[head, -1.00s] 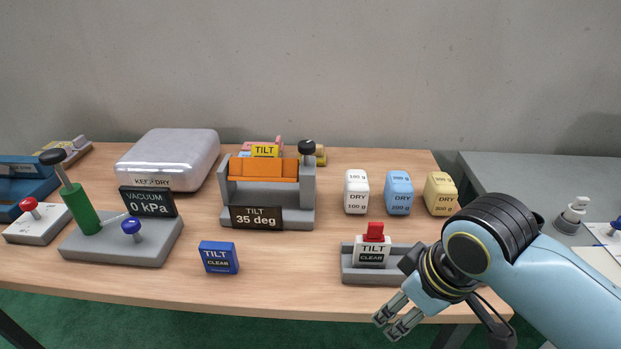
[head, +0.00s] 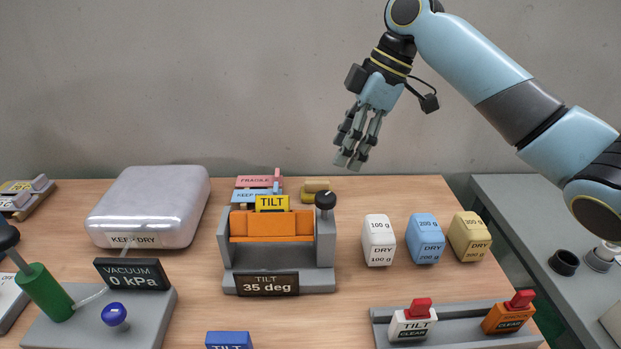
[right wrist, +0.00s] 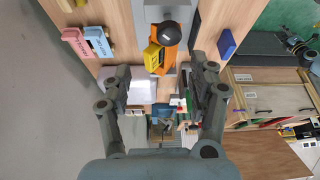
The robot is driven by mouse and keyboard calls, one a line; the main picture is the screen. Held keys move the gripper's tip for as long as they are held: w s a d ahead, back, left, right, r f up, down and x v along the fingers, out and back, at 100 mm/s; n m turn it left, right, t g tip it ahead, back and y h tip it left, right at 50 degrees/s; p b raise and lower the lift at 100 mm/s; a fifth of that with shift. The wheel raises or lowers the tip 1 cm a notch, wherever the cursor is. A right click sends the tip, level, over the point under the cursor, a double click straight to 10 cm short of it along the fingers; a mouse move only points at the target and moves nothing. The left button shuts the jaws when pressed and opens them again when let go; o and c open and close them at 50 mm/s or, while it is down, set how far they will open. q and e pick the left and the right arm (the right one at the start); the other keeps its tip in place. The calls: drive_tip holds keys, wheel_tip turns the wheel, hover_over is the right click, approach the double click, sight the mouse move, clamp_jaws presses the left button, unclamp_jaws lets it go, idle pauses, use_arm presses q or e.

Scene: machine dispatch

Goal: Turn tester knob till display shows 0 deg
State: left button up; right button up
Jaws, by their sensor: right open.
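The tilt tester (head: 278,281) is a grey frame with an orange cradle (head: 270,226) and a yellow TILT block on it. Its dark display (head: 267,284) reads "TILT 35 deg". Its black round knob (head: 325,200) sits on top of the right post, with a light mark on it. My right gripper (head: 350,162) is open and empty, raised above and behind the knob, fingers pointing down. In the right wrist view the knob (right wrist: 167,34) lies beyond the open fingers (right wrist: 166,85), apart from them. My left gripper is not in view.
Three weight blocks (head: 379,241) stand right of the tester. A silver KEEP DRY case (head: 152,207) and the vacuum station (head: 133,274) are at left. Pink and blue tags (head: 258,183) lie behind the tester. A grey rail (head: 470,325) holds TILT and orange blocks in front.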

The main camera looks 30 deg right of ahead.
sight(327, 196)
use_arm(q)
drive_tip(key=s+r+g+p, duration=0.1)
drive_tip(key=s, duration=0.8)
use_arm(e)
drive_tip(key=f, duration=0.1)
drive_tip(key=a+f, duration=0.1)
drive_tip(key=f, duration=0.1)
drive_tip(key=s+a+f, duration=0.1)
drive_tip(key=f, duration=0.1)
drive_tip(key=shift+s+a+f, duration=0.1)
drive_tip(key=shift+a, duration=0.15)
drive_tip(key=shift+w+a+f, duration=0.3)
drive_tip(key=shift+w+f, duration=0.3)
drive_tip(key=shift+f, duration=0.2)
drive_tip(key=shift+a+f+p, duration=0.1)
drive_tip(key=shift+f+p, duration=0.3)
drive_tip(key=shift+f, duration=0.55)
drive_tip(key=shift+w, duration=0.15)
drive_tip(key=shift+c, duration=1.2)
drive_tip(key=c, duration=0.4)
drive_tip(key=shift+c, duration=2.4)
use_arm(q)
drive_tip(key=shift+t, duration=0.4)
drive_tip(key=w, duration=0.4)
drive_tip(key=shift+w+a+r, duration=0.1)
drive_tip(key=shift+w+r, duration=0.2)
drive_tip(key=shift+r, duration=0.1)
use_arm(e)
drive_tip(key=shift+m, duration=0.3)
